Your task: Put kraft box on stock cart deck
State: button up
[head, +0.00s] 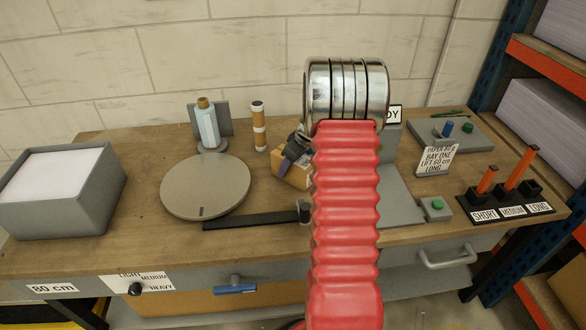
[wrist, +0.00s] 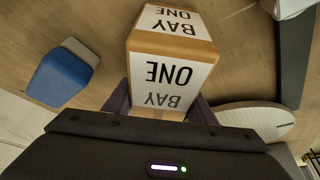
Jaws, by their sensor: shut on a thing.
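The kraft box (wrist: 172,44) is a brown box with white labels reading BAY ONE. In the wrist view it sits between the two dark fingers of my gripper (wrist: 159,104), which is shut on it. In the head view the box (head: 293,174) shows left of my red arm, with my gripper (head: 298,146) at its upper side. My arm hides part of it. I cannot tell whether it touches the bench top or hangs just above it. I cannot make out the stock cart deck in either view.
On the wooden bench (head: 150,235) stand a grey paper tray (head: 65,215), a round grey disc (head: 206,186), a blue-white bottle (head: 208,128) and a brown-banded cylinder (head: 259,128). A dark bar (head: 250,219) lies in front. A rack with orange pegs (head: 507,205) and shelving stand right.

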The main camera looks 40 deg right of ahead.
jog(key=c, duration=0.4)
jog(key=shift+r, duration=0.15)
notch_tip(320, 180, up, 10)
jog(key=shift+r, duration=0.2)
dwell(0.6)
